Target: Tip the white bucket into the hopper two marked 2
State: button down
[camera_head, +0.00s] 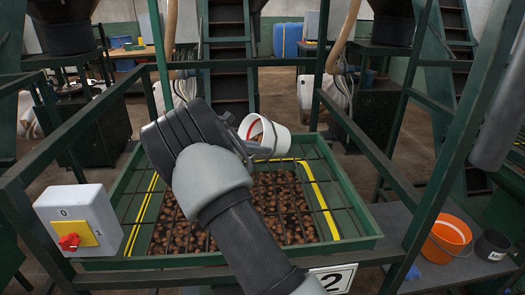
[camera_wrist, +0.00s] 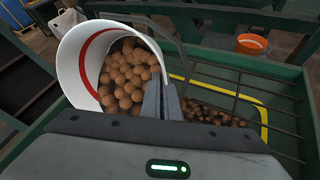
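The white bucket (camera_head: 277,140) is above the hopper two (camera_head: 352,246), a green tray with a dark grid over brown round pieces. A plate marked 2 (camera_head: 334,279) is on its front. My gripper (camera_head: 240,135) holds the bucket at its rim or handle; which one I cannot tell. In the wrist view the bucket (camera_wrist: 80,62) is tilted, with its mouth facing the camera and a red band inside. It holds many brown round pieces (camera_wrist: 128,78). The gripper fingers (camera_wrist: 162,100) are closed at its right edge. No pieces are seen falling.
Green frame posts and rails surround the hopper. A grey switch box (camera_head: 78,220) with a red knob is at the front left. An orange bucket (camera_head: 446,238) and a black bucket (camera_head: 492,245) stand on a shelf at right. Steps and blue barrels are behind.

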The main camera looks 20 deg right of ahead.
aim_at(256, 162)
jog(key=shift+s+a+f+t+h+b, duration=0.15)
jog(key=shift+f+h+b, duration=0.2)
jog(key=shift+b, duration=0.3)
jog(key=shift+w+a+f+t+h+b, duration=0.1)
jog(key=shift+a+f+h+b, duration=0.15)
jog(key=shift+h+b, duration=0.35)
jog(key=shift+s+a+f+t+h+b, duration=0.1)
jog(key=shift+f+h+b, duration=0.2)
jog(key=shift+b, duration=0.45)
jog(key=shift+s+a+f+t+h+b, duration=0.1)
jog(key=shift+a+f+t+h+b, duration=0.15)
jog(key=shift+f+h+b, duration=0.65)
jog(key=shift+a+f+t+h+b, duration=0.1)
jog(key=shift+a+f+h+b, duration=0.2)
jog(key=shift+b, duration=0.95)
jog(key=shift+a+f, duration=0.1)
jog(key=shift+s+a+n+t+h+b, duration=0.1)
jog(key=shift+a+n+t+h+b, duration=0.25)
jog(key=shift+h+b, duration=0.35)
jog(key=shift+r, duration=0.2)
